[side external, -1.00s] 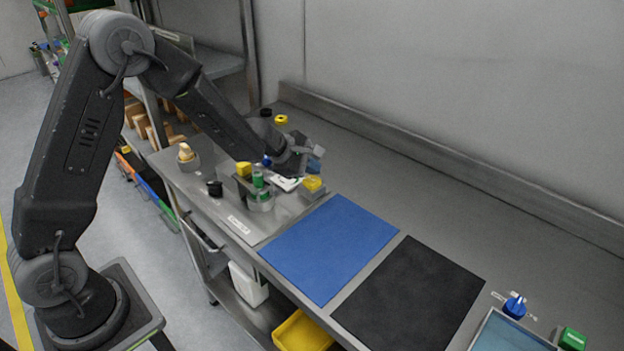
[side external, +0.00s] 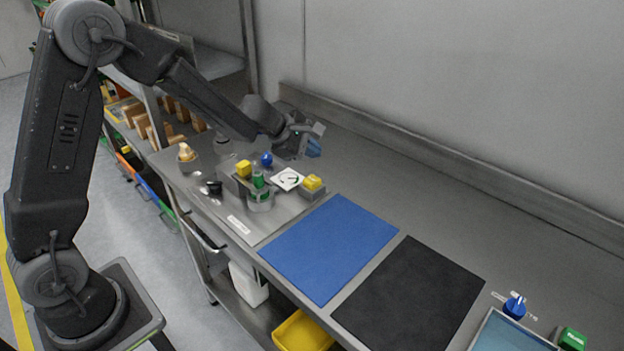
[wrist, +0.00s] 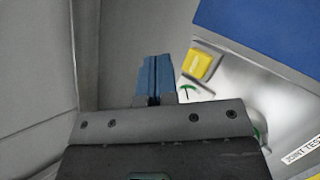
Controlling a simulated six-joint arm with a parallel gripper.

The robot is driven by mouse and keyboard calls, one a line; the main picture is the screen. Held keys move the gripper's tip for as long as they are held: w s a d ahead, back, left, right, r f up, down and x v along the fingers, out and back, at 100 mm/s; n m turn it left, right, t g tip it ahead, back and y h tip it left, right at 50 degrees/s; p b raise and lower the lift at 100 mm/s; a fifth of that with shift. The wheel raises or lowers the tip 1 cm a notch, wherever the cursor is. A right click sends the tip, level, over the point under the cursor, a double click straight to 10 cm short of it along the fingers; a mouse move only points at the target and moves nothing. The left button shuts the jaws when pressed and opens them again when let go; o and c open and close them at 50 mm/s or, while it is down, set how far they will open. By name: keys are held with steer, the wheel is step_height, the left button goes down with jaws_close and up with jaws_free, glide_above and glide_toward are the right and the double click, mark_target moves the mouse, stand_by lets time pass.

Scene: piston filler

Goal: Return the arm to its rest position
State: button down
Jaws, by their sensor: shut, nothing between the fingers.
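My gripper (side external: 313,147) is above the far left part of the steel bench, behind the joint test fixture. Its blue fingers are shut with nothing between them; they also show in the wrist view (wrist: 154,80). The fixture (side external: 232,187) carries a yellow block (side external: 243,169), a green part (side external: 258,180), a blue knob (side external: 266,159) and a white dial (side external: 288,179). A yellow-topped block (side external: 312,184) stands to its right and shows in the wrist view (wrist: 199,66). The gripper appears apart from all of these.
A blue mat (side external: 330,248) and a black mat (side external: 410,296) lie flat on the bench. A blue knob (side external: 515,306) and a green button (side external: 571,339) are at lower right. The wall (side external: 450,90) runs behind the bench. Shelves (side external: 215,62) stand at left.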

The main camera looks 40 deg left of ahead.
stand_by(0.3)
steer(key=s+d+r+m+g+h, duration=0.1)
steer(key=s+d+r+m, duration=0.3)
steer(key=s+r+m, duration=0.25)
steer(key=s+d+r+m+h, duration=0.1)
steer(key=s+d+r+m, duration=0.35)
steer(key=s+r, duration=0.2)
steer(key=s+a+m+g+y, duration=0.1)
steer(key=s+m, duration=0.4)
steer(key=s, duration=0.5)
steer(key=s+a+m+y, duration=0.3)
steer(key=s+m, duration=0.3)
steer(key=s, duration=0.3)
steer(key=shift+s+a+f+g+y, duration=0.15)
steer(key=shift+s+a+g+y, duration=0.2)
steer(key=shift+y, duration=0.55)
steer(key=c, duration=1.8)
jaws_free()
steer(key=shift+d, duration=0.15)
steer(key=shift+c, duration=0.2)
